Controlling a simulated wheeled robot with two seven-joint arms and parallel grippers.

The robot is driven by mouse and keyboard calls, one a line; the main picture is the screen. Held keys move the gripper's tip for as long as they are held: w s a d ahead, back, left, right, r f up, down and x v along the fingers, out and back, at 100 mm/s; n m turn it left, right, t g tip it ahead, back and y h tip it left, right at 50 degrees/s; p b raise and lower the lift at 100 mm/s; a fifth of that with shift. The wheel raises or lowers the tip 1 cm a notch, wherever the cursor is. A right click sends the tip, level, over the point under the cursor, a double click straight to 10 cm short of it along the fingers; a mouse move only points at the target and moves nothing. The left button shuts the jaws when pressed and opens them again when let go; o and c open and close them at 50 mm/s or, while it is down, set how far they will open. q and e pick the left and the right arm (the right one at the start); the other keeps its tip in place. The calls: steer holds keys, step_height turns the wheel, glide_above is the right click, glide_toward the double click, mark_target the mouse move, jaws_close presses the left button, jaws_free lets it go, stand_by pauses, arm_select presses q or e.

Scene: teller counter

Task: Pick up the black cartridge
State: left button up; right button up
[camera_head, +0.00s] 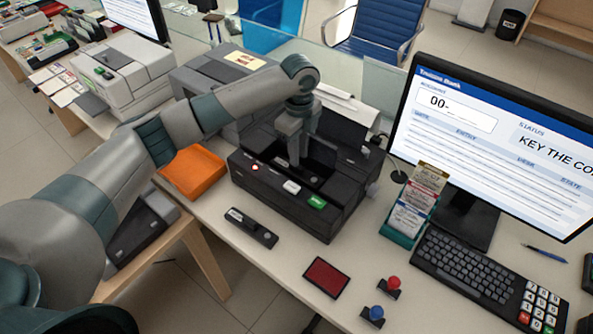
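A long black cartridge-like block (251,228) lies flat on the counter in front of a black printer-like machine (325,215). The machine's top is open, with a dark recess inside. My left arm reaches in from the left, and my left gripper (294,160) points down into that recess. Its fingertips are small and dark against the machine, so I cannot tell whether they are open, shut or holding something. Whether another black cartridge sits in the recess is hidden. The block on the counter is apart from my gripper. My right gripper is not in view.
An orange stack (192,172) lies left of the machine. A dark red pad (326,277), a red-knobbed stamp (393,284) and a blue-knobbed stamp (376,313) are in front. A card holder (406,225), monitor (480,140) and keyboard (466,268) stand right.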

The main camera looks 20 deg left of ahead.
mark_target(296, 170)
arm_select(q)
steer(key=shift+a+f+p, duration=0.1)
steer(key=shift+f+p, duration=0.55)
steer(key=shift+f, duration=1.2)
steer(key=shift+c, duration=0.4)
jaws_close()
